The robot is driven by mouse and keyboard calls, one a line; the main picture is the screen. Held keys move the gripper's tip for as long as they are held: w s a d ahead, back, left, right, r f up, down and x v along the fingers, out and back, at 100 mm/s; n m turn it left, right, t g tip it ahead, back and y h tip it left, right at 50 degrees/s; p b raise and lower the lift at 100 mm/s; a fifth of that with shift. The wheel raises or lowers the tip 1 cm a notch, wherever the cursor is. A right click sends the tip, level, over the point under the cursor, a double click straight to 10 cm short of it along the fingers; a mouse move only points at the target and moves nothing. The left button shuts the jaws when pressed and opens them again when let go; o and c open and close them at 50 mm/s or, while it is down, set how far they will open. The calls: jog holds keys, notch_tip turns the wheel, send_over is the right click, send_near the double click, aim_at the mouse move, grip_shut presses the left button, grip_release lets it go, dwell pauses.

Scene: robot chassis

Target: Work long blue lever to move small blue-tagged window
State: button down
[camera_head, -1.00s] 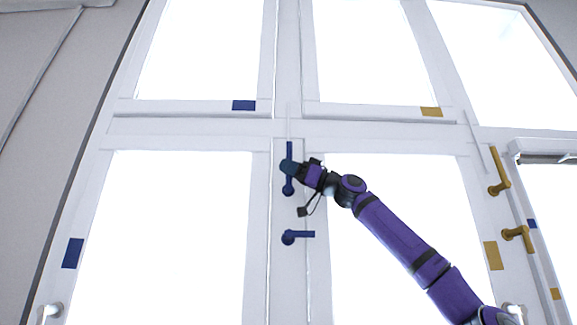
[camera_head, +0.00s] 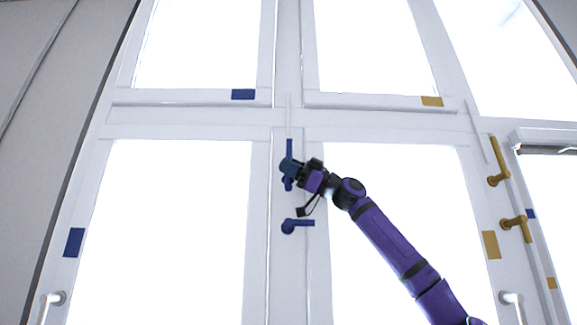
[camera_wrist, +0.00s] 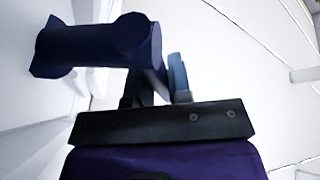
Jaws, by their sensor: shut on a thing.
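The long blue lever (camera_head: 289,148) is on the middle post. It stands upright, and its upper end shows above my gripper. My gripper (camera_head: 289,168) is shut on it near its pivot and hides part of the lever. The wrist view shows the fingers (camera_wrist: 178,80) close up with dark blue between them; a thick dark blue handle part (camera_wrist: 95,48) lies left of them, and I cannot tell which lever it belongs to. The small blue-tagged window (camera_head: 195,45) is the upper left pane, with its blue tag (camera_head: 243,94) on the bottom rail. It looks shut or nearly so.
A shorter blue lever (camera_head: 298,225) points right just below my gripper. A large lower left window has another blue tag (camera_head: 74,243). Yellow levers (camera_head: 499,163) and yellow tags (camera_head: 491,245) are at the right. White handles (camera_head: 50,299) sit low at both sides.

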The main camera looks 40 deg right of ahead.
aim_at(288, 153)
jog(key=c, duration=1.1)
grip_release()
jog(key=shift+o, duration=0.2)
jog(key=shift+r, duration=1.85)
jog(key=s+a+r, duration=0.1)
jog(key=s+a, duration=0.3)
jog(key=s, duration=1.1)
jog(key=shift+s+a+r, duration=0.15)
jog(key=shift+s, duration=0.1)
